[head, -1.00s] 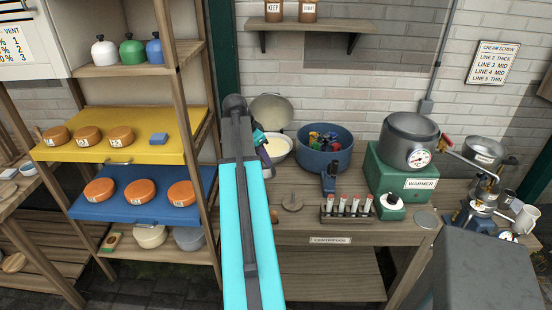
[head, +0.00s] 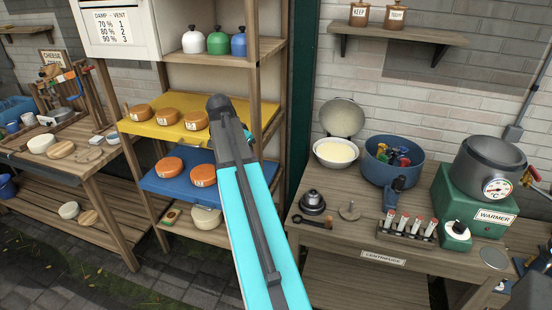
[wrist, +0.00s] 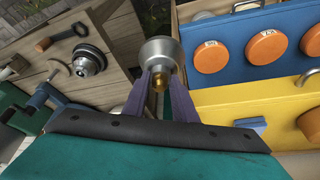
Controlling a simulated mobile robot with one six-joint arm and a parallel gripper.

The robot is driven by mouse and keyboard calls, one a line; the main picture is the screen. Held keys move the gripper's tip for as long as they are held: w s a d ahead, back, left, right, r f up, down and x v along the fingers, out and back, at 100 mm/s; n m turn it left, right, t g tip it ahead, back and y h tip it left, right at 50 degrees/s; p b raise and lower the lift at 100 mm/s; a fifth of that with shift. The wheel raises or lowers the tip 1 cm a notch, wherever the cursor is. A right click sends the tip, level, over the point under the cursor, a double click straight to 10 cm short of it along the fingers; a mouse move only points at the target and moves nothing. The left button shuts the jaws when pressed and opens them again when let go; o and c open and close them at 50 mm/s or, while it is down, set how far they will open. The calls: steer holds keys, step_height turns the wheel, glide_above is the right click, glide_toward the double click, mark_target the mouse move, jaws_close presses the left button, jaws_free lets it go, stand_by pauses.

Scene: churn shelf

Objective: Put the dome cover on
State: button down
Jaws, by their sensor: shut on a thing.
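In the wrist view, my gripper (wrist: 160,85) is shut on a silver, dome-like metal piece (wrist: 160,52) with a brass knob (wrist: 158,82). It holds the piece by or near the knob, in the air, in front of the wooden shelving. In the head view my arm hides the gripper and the held piece. A dark, stepped round metal piece (head: 312,200) stands on the table marked CENTRIFUGE; it also shows in the wrist view (wrist: 88,60). A spanner with a wooden handle (head: 313,222) lies beside it.
On the table (head: 340,240) are a cream bowl with raised lid (head: 336,151), a blue tub (head: 378,170), a tube rack (head: 408,231) and a green warmer (head: 470,205). Shelving with yellow (head: 170,131) and blue (head: 180,185) drawers holding orange discs stands left.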

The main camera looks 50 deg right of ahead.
steer(key=w+a+r+n+t+y, duration=0.1)
steer(key=w+a+n, duration=0.3)
steer(key=a, duration=1)
steer(key=w+a+r+n+t+y+b, duration=0.1)
steer(key=w+a+n, duration=0.3)
steer(key=a+n, duration=0.4)
steer(key=w+a+r+n+t+y, duration=0.1)
steer(key=w+a+n, duration=0.3)
steer(key=a, duration=1.8)
steer(key=shift+w+n+t+y, duration=0.3)
steer(key=shift+n+t+y, duration=0.5)
steer(key=shift+n, duration=0.5)
